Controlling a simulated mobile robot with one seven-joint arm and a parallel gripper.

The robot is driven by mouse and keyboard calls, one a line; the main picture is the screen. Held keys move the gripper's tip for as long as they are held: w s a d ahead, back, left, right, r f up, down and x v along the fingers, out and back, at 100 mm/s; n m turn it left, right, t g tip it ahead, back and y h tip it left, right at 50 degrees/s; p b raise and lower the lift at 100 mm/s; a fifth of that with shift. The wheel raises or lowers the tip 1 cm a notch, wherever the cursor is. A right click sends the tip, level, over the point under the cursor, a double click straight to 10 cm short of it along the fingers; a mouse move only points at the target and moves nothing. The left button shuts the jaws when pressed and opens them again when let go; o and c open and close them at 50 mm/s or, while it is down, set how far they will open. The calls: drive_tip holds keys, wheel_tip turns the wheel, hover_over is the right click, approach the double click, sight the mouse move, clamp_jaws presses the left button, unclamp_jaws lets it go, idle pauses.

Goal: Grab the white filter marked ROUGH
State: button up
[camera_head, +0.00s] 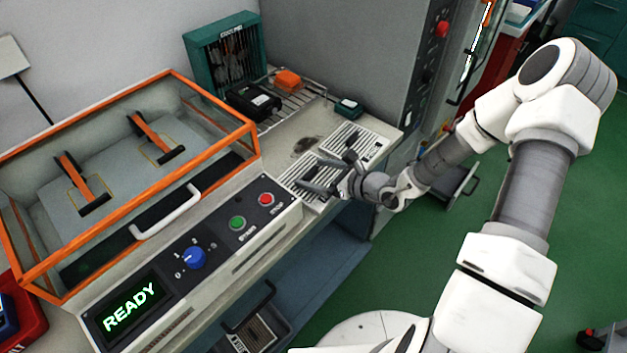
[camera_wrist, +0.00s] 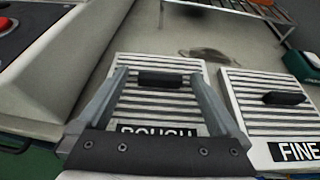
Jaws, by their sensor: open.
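The white filter marked ROUGH (camera_wrist: 150,98) lies flat on the bench, with dark slats, a black handle (camera_wrist: 160,79) and a label partly hidden by my gripper. My gripper (camera_wrist: 158,75) is open above it in the wrist view, with one finger on each side of the handle. I cannot tell whether the fingers touch anything. In the head view my gripper (camera_head: 328,164) is over the same filter (camera_head: 311,169) and covers part of it. A second white filter marked FINE (camera_wrist: 270,110) lies just to the right, apart from it.
An orange-framed clear chamber (camera_head: 130,170) and a control panel reading READY (camera_head: 130,307) stand left. Behind are a wire rack (camera_head: 300,95), a teal fan unit (camera_head: 225,55) and a small teal box (camera_head: 348,107). A grey cabinet (camera_head: 350,45) rises behind the bench.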

drive_tip(key=shift+c, duration=0.3)
drive_tip(key=c, duration=1.4)
